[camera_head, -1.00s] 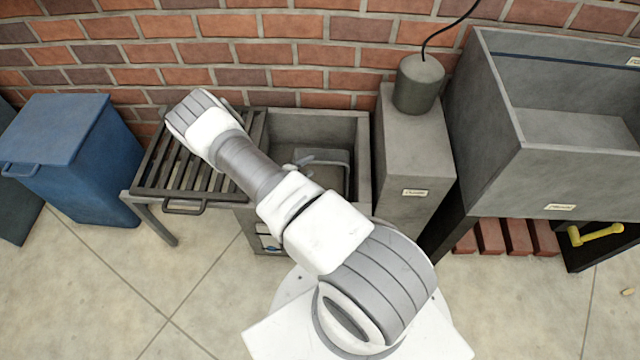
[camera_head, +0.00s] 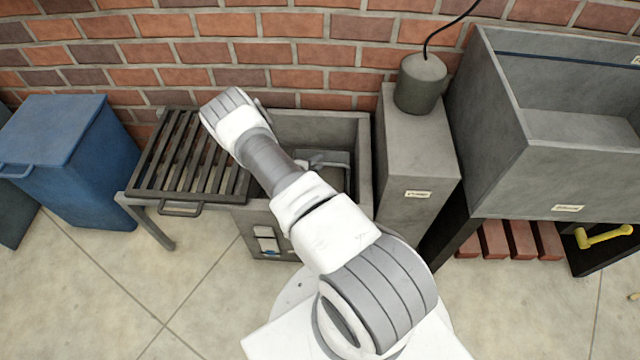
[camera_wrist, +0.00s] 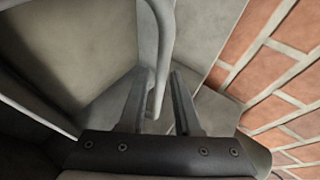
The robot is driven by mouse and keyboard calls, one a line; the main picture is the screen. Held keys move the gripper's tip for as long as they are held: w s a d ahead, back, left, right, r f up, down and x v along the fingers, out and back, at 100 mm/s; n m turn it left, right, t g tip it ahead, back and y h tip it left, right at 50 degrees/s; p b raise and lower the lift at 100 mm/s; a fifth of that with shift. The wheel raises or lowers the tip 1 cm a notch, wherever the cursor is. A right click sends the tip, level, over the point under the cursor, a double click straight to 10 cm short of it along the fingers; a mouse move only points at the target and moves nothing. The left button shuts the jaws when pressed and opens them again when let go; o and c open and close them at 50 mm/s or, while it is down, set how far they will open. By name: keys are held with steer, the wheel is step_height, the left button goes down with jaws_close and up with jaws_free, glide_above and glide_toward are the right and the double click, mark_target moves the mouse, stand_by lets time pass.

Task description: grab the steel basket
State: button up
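The steel basket (camera_head: 328,158) sits inside the grey open basin (camera_head: 318,122); my arm covers part of it in the head view. In the wrist view, a grey bar that looks like the basket's handle or rim (camera_wrist: 156,40) runs down from the top edge. My gripper (camera_wrist: 160,75) is open, and the bar's bent lower end lies between its two fingers. Gaps show beside the bar, so the fingers do not appear closed on it. In the head view my gripper is hidden behind my arm.
A slatted rack (camera_head: 185,160) with a front handle adjoins the basin on the left. A narrow grey block (camera_head: 415,150) carrying a dark cylinder (camera_head: 420,84) stands close on the right. The brick wall (camera_head: 300,50) is right behind. A blue bin (camera_head: 65,150) stands farther left.

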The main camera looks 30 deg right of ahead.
jaws_close()
stand_by(1.1)
